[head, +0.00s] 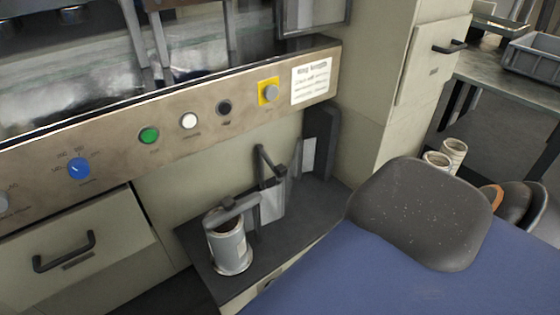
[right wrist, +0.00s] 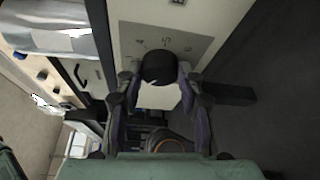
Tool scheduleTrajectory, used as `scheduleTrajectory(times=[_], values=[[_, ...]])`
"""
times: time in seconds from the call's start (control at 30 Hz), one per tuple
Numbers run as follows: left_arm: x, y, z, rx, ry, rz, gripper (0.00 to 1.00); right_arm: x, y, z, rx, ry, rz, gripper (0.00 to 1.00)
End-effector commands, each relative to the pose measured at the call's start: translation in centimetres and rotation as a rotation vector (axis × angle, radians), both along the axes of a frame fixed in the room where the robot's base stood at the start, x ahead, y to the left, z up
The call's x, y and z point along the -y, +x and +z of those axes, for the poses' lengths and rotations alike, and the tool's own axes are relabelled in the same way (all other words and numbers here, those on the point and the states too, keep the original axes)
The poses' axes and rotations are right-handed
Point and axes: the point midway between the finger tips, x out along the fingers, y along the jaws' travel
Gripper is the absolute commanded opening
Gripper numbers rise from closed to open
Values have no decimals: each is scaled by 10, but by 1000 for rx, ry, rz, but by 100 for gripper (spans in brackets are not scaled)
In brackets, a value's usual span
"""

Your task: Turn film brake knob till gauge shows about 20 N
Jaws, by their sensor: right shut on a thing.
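In the right wrist view, a round black knob (right wrist: 159,67) sits in front of a grey plate (right wrist: 188,43) with small printed marks, too small to read surely. I take it for the film brake knob. My right gripper (right wrist: 158,79) has one finger on each side of it and is shut on it. A pale patch (right wrist: 160,97) shows between the fingers, just below the knob. I cannot make out the gauge or its reading in either view. Neither gripper shows in the head view, and my left gripper is in no view.
The head view shows the machine's panel with a blue knob (head: 78,168), green button (head: 149,135) and yellow-backed switch (head: 269,92). A metal canister (head: 230,250) stands on a dark shelf below. A grey tray (head: 535,55) is on the right bench.

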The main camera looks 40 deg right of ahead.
Motion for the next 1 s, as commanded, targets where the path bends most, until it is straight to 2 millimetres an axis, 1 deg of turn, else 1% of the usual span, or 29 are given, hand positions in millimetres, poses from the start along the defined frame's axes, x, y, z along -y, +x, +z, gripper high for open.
scheduleTrajectory(times=[0.43, 0.47, 0.5, 0.73, 1.0], values=[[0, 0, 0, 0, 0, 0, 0, -1, 0, 0, 1, 10, 0, 6], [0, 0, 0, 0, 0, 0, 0, -1, 0, 0, 1, 10, 0, 38], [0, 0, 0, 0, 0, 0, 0, -1, 0, 0, 1, 10, 0, 42], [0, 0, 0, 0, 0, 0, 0, 0, 0, 0, 2, 9, 0, 61], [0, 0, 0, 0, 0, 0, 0, 0, 0, 0, 2, 9, 0, 61]])
